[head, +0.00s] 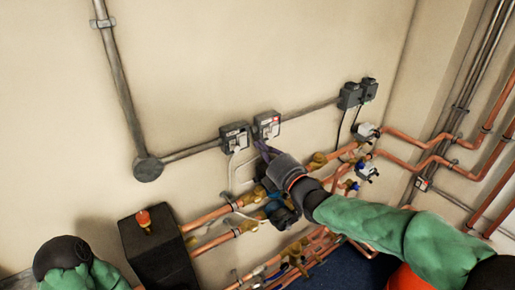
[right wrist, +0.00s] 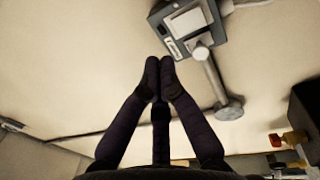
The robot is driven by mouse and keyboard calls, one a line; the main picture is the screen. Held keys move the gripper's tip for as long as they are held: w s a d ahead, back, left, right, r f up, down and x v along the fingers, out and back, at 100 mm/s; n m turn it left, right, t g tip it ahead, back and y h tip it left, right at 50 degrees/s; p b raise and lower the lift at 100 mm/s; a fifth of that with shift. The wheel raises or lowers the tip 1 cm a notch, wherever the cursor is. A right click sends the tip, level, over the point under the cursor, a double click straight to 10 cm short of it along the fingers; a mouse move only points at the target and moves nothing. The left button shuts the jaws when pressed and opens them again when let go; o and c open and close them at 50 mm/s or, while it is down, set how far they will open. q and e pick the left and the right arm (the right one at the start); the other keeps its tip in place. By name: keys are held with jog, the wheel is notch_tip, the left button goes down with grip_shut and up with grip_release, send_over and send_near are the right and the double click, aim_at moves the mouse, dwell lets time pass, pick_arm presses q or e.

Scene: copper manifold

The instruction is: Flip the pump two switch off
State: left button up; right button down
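Two grey switch boxes sit side by side on the wall in the head view: a left box (head: 236,138) and a right box (head: 267,125) with a small red mark. Their labels are too small to read, so I cannot tell which is pump two. My right gripper (head: 263,148) is just below the right box, fingers toward the wall. In the right wrist view its fingertips (right wrist: 160,68) are together with nothing between them. One switch box (right wrist: 185,28) with a pale front shows just beyond them; I cannot tell whether they touch it. My left gripper is out of view.
Grey conduit (head: 192,151) runs from the boxes to a round junction (head: 148,169). Two more dark boxes (head: 349,95) hang further right. Copper pipes (head: 207,218) with valves run below the gripper. A black box (head: 158,252) with a red-orange top piece stands lower left.

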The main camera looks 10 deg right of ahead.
jog(key=s+d+r, duration=0.1)
jog(key=s+d, duration=0.1)
jog(key=s, duration=0.4)
jog(key=shift+s+d+b, duration=0.35)
jog(key=shift+s+b, duration=0.05)
notch_tip(320, 180, down, 41)
jog(key=a+m+g+h+b, duration=0.25)
jog(key=m+g+b, duration=0.45)
jog(key=m, duration=0.7)
jog(key=s+a+f+m+g+b, duration=0.1)
jog(key=s+f+m+g, duration=0.4)
jog(key=s+f, duration=0.7)
jog(key=s+a+f+m+g+b, duration=0.2)
jog(key=s+f+m+g, duration=0.3)
jog(key=s+f, duration=0.7)
notch_tip(320, 180, down, 4)
jog(key=shift+s+a+r+m+g+h, duration=0.2)
jog(key=shift+a+r+m+g+h, duration=0.15)
jog(key=shift+a, duration=0.4)
